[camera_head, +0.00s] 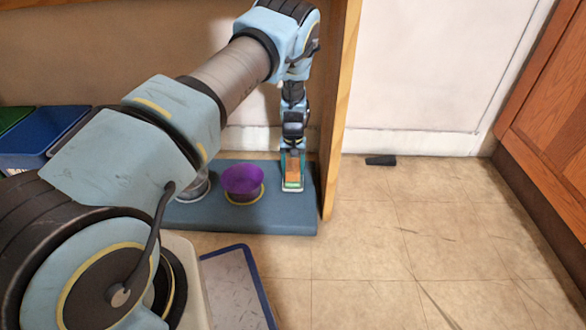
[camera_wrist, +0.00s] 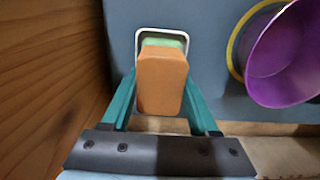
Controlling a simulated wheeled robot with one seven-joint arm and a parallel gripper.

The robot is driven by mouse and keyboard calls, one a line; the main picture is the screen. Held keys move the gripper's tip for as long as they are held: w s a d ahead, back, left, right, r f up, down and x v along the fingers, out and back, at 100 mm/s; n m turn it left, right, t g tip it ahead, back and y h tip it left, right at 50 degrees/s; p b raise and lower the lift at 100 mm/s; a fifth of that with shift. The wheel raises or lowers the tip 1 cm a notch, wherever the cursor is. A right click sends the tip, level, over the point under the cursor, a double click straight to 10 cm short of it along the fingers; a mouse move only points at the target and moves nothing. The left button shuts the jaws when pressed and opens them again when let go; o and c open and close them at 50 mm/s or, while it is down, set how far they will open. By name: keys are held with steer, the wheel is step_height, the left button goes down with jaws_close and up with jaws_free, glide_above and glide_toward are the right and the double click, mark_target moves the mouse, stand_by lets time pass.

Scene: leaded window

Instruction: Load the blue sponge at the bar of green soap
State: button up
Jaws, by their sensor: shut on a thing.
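My gripper (camera_head: 292,160) points down at the right end of a blue-grey board and is shut on an orange block (camera_wrist: 161,80). The block's sponge-like shape fits, but it looks orange, and I see no blue sponge. The block also shows between the teal fingers in the head view (camera_head: 292,168). The green soap (camera_wrist: 165,42) shows just past the block's far end, inside a white-rimmed dish (camera_wrist: 139,45). The block hides most of the soap and dish. I cannot tell whether block and soap touch.
A purple bowl (camera_head: 242,179) with a yellow ring at its base stands left of the dish on the blue-grey board (camera_head: 270,222). A wooden panel (camera_head: 341,120) rises close on the right. A black wedge (camera_head: 381,160) lies on otherwise open floor. Blue bin (camera_head: 50,140) stands far left.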

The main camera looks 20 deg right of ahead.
mark_target(293, 165)
steer(key=shift+r+p, duration=2)
steer(key=shift+r, duration=1.05)
